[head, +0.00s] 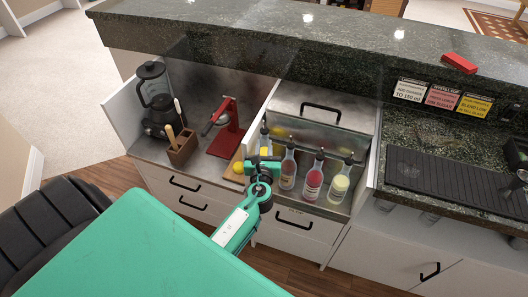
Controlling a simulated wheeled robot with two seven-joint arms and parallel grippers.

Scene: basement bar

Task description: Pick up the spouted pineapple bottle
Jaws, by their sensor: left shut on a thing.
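A spouted bottle with yellow contents (265,141) stands at the left end of a row of bottles in the open well of the back counter; I take it for the pineapple bottle, though its label cannot be read. My left gripper (264,164), teal and dark, is at this bottle and shut on it. The gripper hides the bottle's lower part, so I cannot tell whether its base touches the well floor. My right gripper is out of view.
A red press (226,130), a wooden holder (182,148) and a blender (155,96) stand left.

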